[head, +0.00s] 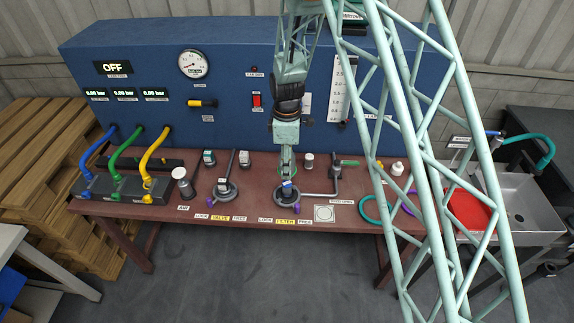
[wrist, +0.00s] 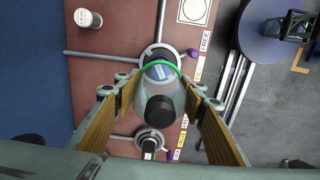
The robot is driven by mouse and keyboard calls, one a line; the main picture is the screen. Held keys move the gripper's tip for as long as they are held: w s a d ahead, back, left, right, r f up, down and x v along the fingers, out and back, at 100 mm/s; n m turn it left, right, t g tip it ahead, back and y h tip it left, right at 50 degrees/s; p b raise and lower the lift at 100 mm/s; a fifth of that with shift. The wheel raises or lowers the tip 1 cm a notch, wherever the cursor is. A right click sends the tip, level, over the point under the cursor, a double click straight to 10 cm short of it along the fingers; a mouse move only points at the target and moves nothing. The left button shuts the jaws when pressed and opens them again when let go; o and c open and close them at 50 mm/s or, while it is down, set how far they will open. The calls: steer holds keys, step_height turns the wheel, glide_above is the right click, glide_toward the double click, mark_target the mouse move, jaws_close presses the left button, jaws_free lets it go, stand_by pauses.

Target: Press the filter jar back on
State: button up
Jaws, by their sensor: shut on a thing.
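The filter jar (wrist: 174,88) is a clear, rounded vessel with a dark knob at its near end, a blue label and a green ring around it. My gripper (wrist: 160,90) has its two fingers on either side of the jar and is shut on it. In the head view my gripper (head: 287,174) points down over the filter station. The round filter mount (wrist: 147,53) lies just beyond the jar; I cannot tell whether the jar touches it. The mount's purple lever knob (wrist: 192,53) is near the FREE end of its label.
The valve station (head: 225,191) stands left of the filter on the brown bench (head: 180,216). A grey cylinder (head: 183,182) and a hose block (head: 125,188) are farther left. A blue panel (head: 140,70) rises behind. A sink (head: 525,210) is at right.

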mark_target(287, 183)
steer(key=shift+f+b, duration=0.35)
steer(key=shift+f, duration=1.55)
steer(key=shift+b, duration=0.6)
steer(key=shift+f+b, duration=3)
steer(key=shift+f, duration=1.4)
stand_by(1.1)
